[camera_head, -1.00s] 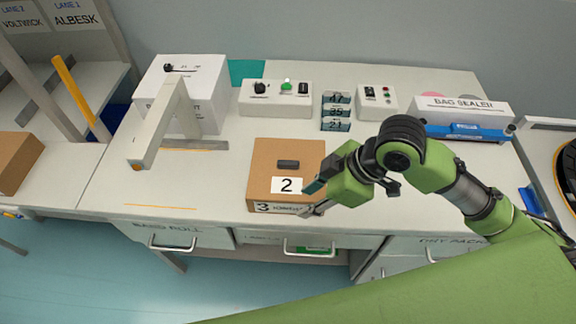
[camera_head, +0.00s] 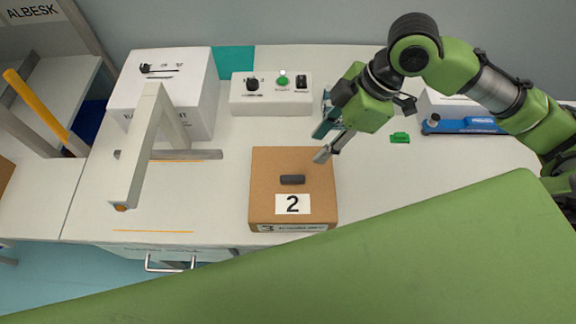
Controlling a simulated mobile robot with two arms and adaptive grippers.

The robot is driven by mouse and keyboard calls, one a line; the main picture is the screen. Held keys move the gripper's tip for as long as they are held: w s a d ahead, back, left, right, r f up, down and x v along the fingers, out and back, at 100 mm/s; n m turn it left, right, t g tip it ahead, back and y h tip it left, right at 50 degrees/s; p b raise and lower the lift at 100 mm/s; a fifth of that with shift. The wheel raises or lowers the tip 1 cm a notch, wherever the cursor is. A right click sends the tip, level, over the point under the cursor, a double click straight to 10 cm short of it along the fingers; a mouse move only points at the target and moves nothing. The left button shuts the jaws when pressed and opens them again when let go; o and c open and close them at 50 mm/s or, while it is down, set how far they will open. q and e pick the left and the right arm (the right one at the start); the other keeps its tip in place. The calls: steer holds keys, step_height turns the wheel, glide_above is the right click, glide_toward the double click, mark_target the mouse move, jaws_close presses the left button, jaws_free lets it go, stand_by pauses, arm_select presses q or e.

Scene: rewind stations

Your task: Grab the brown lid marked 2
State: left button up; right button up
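The brown lid (camera_head: 275,165), marked with a black 2 on a white label and carrying a dark handle (camera_head: 292,180), lies on top of a brown box (camera_head: 256,228) on the bench. My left gripper is not in view.
A white machine (camera_head: 205,95) with a grey arm (camera_head: 140,150) stands left of the box. A control box (camera_head: 270,105) with a green button stands behind it. A blue sealer (camera_head: 470,126) and a small green item (camera_head: 400,138) are at the right.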

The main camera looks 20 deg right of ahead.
glide_toward(293, 178)
steer(key=f, duration=0.3)
steer(key=shift+w+a+p, duration=0.15)
steer(key=shift+w+p, duration=0.15)
steer(key=shift+w, duration=0.1)
steer(key=shift+w+a+f, duration=0.1)
steer(key=shift+f, duration=0.1)
steer(key=shift+a+f+p, duration=0.75)
steer(key=shift+a+f, duration=0.15)
steer(key=shift+f, duration=0.25)
steer(key=shift+x, duration=1)
steer(key=shift+f, duration=0.25)
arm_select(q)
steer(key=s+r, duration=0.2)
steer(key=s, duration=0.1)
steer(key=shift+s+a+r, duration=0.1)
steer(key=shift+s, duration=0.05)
arm_select(e)
jaws_close()
